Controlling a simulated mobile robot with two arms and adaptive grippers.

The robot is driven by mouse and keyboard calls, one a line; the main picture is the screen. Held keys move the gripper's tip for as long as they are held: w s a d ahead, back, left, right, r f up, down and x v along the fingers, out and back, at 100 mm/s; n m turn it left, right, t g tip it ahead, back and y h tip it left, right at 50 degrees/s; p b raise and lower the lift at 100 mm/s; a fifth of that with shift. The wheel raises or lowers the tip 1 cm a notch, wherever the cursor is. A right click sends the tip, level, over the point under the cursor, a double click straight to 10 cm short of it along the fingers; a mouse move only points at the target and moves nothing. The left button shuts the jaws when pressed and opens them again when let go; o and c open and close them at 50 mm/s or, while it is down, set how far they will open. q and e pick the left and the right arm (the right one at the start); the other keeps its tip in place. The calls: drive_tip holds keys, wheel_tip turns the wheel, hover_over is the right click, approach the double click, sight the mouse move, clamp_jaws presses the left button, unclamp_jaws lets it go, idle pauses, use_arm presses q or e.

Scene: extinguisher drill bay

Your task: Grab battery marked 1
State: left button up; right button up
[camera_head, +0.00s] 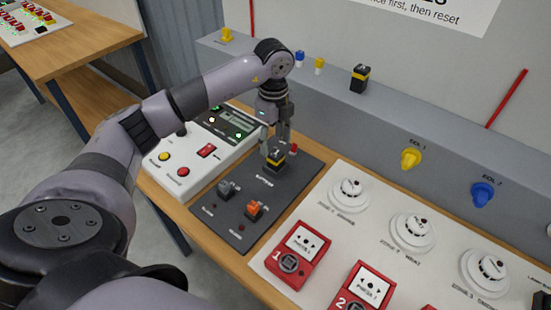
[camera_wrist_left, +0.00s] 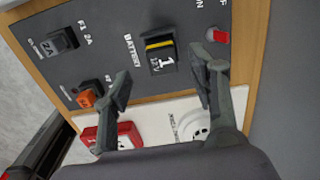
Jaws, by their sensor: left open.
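The battery marked 1 (camera_wrist_left: 160,54) is a black block with a yellow stripe and a white number 1. It sits on the dark panel by the word BATTERY. In the head view the battery (camera_head: 275,157) is just below my left gripper (camera_head: 276,142), which partly covers it. In the left wrist view my left gripper (camera_wrist_left: 163,88) is open, and the battery shows beyond the space between its fingers. I see no contact between fingers and battery.
The dark panel (camera_head: 232,240) also bears a grey plug (camera_head: 228,190), an orange fuse (camera_head: 255,209) and a red switch (camera_head: 293,149). A similar black and yellow block (camera_head: 360,78) stands on the grey ledge (camera_head: 330,84). Red call points (camera_head: 297,254) and white detectors (camera_head: 349,194) are nearby.

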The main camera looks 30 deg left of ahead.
sight(275, 153)
use_arm(q)
drive_tip(key=shift+f, duration=0.65)
wheel_tip(275, 153, down, 4)
drive_tip(key=shift+f+p, duration=0.15)
drive_tip(key=shift+p, duration=1)
drive_tip(key=shift+w+f, duration=0.1)
drive_tip(key=shift+f, duration=0.45)
drive_tip(key=shift+c, duration=0.5)
drive_tip(key=c, duration=1)
clamp_jaws()
drive_tip(key=shift+r, duration=0.1)
